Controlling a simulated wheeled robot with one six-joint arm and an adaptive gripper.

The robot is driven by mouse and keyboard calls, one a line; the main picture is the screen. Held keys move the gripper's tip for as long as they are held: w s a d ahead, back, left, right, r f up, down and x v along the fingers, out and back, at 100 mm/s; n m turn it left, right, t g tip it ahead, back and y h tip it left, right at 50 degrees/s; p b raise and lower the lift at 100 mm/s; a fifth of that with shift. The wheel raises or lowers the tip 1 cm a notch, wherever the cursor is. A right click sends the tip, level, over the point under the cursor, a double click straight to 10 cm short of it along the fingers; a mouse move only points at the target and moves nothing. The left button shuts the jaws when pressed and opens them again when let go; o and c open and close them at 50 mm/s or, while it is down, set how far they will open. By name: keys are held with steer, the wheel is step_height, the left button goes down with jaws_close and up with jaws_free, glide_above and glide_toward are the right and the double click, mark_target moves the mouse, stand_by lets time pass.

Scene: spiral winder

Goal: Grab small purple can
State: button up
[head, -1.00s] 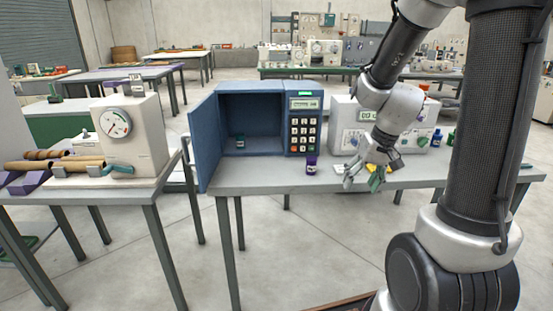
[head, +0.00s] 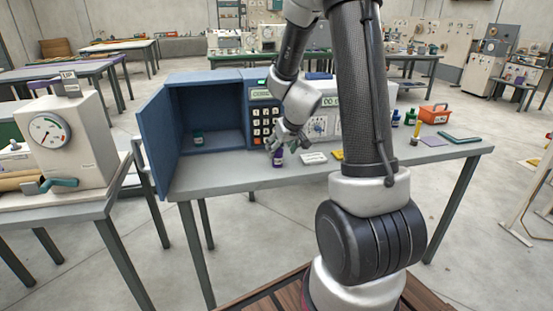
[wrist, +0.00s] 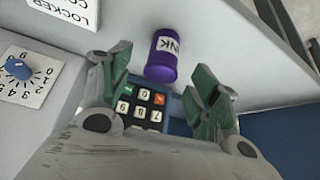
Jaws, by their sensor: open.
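The small purple can (head: 277,161) stands on the table in front of the blue locker's keypad. It has a white label, which reads "INK" in the wrist view (wrist: 164,58). My gripper (head: 285,146) is close to the can in the head view, just above it. In the wrist view my gripper (wrist: 162,82) has its green-padded fingers spread apart, with the can beyond and between the fingertips. Nothing is held. Whether a finger touches the can, I cannot tell.
The blue locker (head: 210,90) stands open, its door (head: 157,140) swung left, with a small teal can (head: 198,138) inside. The keypad (head: 263,125) is close behind the purple can. Flat cards (head: 314,158), bottles (head: 410,117) and an orange toolbox (head: 434,114) are to the right.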

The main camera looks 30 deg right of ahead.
mark_target(279, 151)
steer(key=x, duration=0.4)
steer(key=shift+w+a+f, duration=0.1)
steer(key=shift+w+f, duration=0.15)
steer(key=shift+f, duration=0.1)
steer(key=c, duration=1.1)
